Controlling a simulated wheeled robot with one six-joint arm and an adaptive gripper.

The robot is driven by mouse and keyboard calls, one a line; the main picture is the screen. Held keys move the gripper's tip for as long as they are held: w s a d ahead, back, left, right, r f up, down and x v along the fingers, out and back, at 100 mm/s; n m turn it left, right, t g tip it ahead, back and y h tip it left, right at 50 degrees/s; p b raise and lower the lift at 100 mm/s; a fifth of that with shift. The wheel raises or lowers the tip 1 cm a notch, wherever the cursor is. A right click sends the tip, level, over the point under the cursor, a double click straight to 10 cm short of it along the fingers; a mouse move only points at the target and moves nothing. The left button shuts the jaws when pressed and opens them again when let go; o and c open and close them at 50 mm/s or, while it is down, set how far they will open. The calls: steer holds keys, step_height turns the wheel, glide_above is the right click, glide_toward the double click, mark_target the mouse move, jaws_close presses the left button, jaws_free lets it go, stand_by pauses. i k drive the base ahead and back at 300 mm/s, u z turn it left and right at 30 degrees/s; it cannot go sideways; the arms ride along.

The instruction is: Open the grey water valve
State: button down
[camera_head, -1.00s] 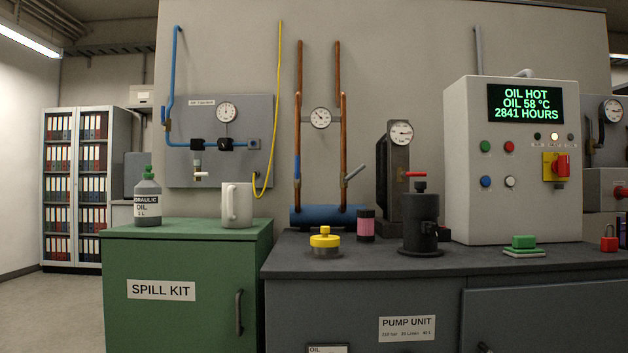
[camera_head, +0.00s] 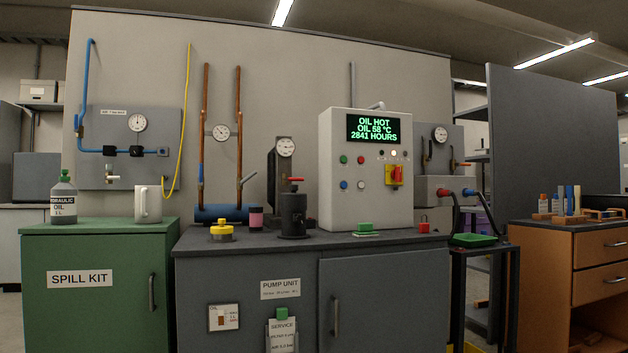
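A grey lever (camera_head: 247,178) sits low on the right copper pipe (camera_head: 239,130) at the wall, and it slants up to the right. It looks like the grey water valve. The left copper pipe (camera_head: 204,130) has a blue section low down. My gripper is not in view.
The dark pump unit (camera_head: 247,275) stands below the pipes, with a yellow-capped fitting (camera_head: 221,232), a pink-and-black canister (camera_head: 256,218) and a black red-handled cylinder (camera_head: 293,215) on top. A green spill kit cabinet (camera_head: 95,310) stands left. A control box (camera_head: 340,195) stands right.

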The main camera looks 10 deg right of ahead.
mark_target(247, 178)
steer(key=u, duration=0.6)
steer(key=i, duration=0.4)
steer(key=u, duration=0.75)
steer(key=i, duration=0.7)
steer(key=u, duration=0.1)
